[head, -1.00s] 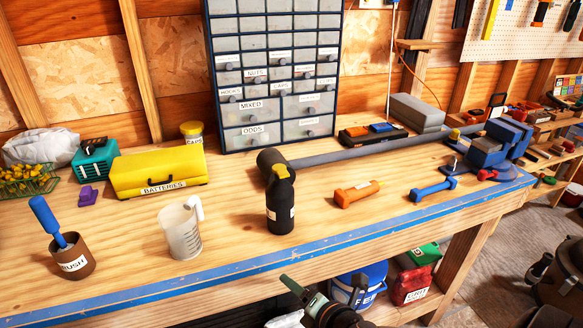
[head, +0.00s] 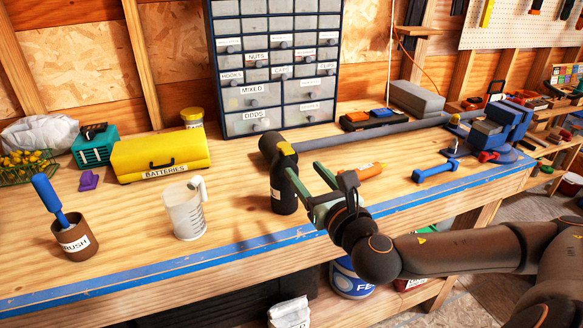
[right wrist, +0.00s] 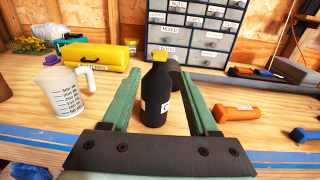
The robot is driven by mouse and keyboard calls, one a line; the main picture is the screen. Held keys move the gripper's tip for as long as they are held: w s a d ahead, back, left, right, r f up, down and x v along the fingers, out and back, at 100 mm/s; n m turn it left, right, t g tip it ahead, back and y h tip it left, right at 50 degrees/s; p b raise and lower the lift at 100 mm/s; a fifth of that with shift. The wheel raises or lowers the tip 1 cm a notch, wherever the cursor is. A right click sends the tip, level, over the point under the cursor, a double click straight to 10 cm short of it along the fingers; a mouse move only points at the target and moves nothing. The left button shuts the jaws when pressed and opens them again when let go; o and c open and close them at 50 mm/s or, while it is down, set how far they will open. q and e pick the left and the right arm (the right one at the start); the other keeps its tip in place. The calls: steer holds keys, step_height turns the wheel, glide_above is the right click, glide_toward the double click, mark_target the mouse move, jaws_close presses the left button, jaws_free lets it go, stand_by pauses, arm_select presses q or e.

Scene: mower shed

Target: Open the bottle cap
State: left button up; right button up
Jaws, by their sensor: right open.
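A black bottle (head: 283,192) with a yellow cap (head: 287,149) stands upright on the workbench. In the right wrist view the bottle (right wrist: 154,98) and its yellow cap (right wrist: 159,56) show clearly, with a white label partly visible on the side. My right gripper (head: 305,168) is open, with green fingers pointing toward the bottle from the right and front. In the right wrist view the bottle appears between the two fingers; I cannot tell whether they reach past it. One finger covers part of the bottle in the head view. My left gripper is not in view.
A clear measuring jug (head: 185,212) stands left of the bottle. A dark-headed long-handled tool (head: 272,146) lies just behind it. A drawer cabinet (head: 229,125) stands at the back.

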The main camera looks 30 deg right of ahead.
mark_target(290, 154)
steer(key=w, duration=0.2)
steer(key=w+p, duration=0.1)
steer(key=w, duration=0.1)
steer(key=w+d+p, duration=0.1)
steer(key=w, duration=0.1)
steer(key=shift+r, duration=0.1)
steer(key=shift+w+d, duration=0.2)
steer(key=shift+w, duration=0.6)
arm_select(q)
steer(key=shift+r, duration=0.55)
arm_select(e)
jaws_close()
